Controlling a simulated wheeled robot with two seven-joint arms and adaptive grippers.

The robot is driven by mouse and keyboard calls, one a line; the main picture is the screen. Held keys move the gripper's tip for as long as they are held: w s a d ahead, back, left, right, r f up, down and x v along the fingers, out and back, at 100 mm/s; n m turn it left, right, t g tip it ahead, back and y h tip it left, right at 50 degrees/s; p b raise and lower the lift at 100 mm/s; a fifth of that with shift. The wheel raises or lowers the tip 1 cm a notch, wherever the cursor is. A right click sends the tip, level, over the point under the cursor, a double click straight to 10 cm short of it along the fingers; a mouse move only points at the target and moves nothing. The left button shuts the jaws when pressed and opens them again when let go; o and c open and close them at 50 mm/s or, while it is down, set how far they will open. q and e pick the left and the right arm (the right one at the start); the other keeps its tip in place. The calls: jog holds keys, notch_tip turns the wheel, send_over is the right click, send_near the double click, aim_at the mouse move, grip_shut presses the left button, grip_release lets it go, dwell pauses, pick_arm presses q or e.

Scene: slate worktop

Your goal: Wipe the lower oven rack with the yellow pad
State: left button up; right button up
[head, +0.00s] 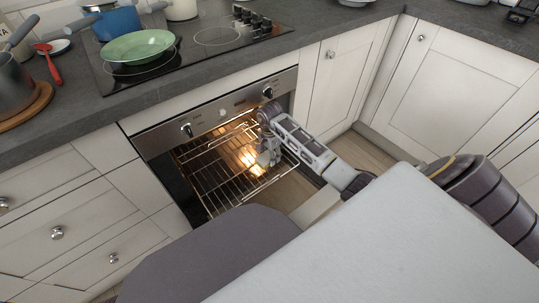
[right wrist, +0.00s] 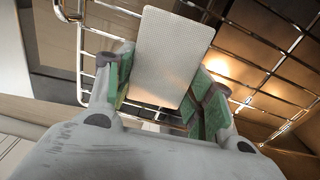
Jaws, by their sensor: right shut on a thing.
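My right gripper (head: 266,158) reaches into the open, lit oven, over the wire rack (head: 226,187). In the right wrist view the gripper (right wrist: 165,95) is shut on a thin flat pad (right wrist: 172,48) between green finger linings. The pad looks pale cream here rather than clear yellow. The rack's bars (right wrist: 262,62) run behind and beside the pad. I cannot tell whether pad and rack touch. In the head view the pad is too small to make out. My left gripper is not in view.
The oven's control panel (head: 215,112) is just above the opening. Above it, a cooktop holds a green pan (head: 138,46) and a blue pot (head: 117,22). White drawers (head: 62,215) stand at left and white cabinets (head: 470,95) at right.

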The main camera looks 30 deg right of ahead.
aim_at(280, 171)
jog(key=shift+f, duration=0.2)
jog(key=shift+s, duration=0.1)
jog(key=shift+s+d+r+p, duration=0.1)
jog(key=shift+s+r+p, duration=0.05)
jog(key=shift+s+p, duration=1.05)
jog(key=shift+s, duration=0.45)
jog(key=shift+s+p, duration=0.15)
jog(key=shift+p, duration=0.15)
jog(key=shift+s+d+p, duration=0.15)
jog(key=shift+s+p, duration=0.65)
jog(key=shift+s, duration=0.5)
jog(key=shift+s+f, duration=0.3)
jog(key=shift+s, duration=0.1)
jog(key=shift+r, duration=0.1)
